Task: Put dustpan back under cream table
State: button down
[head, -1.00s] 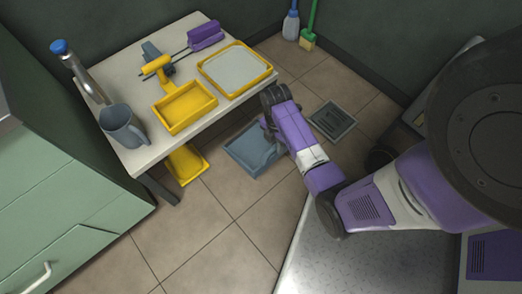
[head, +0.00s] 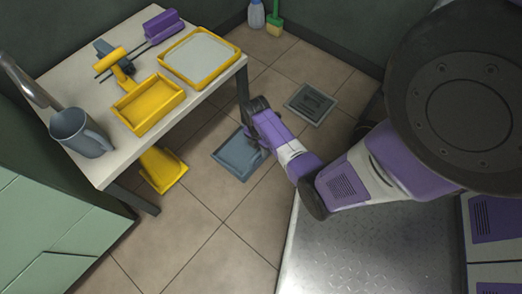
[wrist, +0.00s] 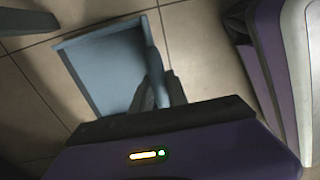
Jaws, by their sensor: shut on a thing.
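A blue-grey dustpan (head: 237,156) is over the tiled floor, just right of the cream table (head: 213,97). My gripper (head: 259,143) is shut on it at its right side. In the wrist view, the dustpan (wrist: 105,68) shows its open pan and raised rim, and the gripper fingers (wrist: 155,88) close around its handle end. The handle is mostly hidden by the fingers. I cannot tell whether the dustpan touches the floor. A yellow dustpan-like piece (head: 161,170) stands on the floor under the table's front edge.
Table legs (head: 242,84) bound the space below. A floor drain (head: 310,103) lies right. Floor in front is clear.

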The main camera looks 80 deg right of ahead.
jog(key=shift+f+b, duration=1.3)
jog(key=shift+f, duration=1.05)
jog(key=c, duration=1.3)
grip_release()
jog(key=shift+r, duration=0.1)
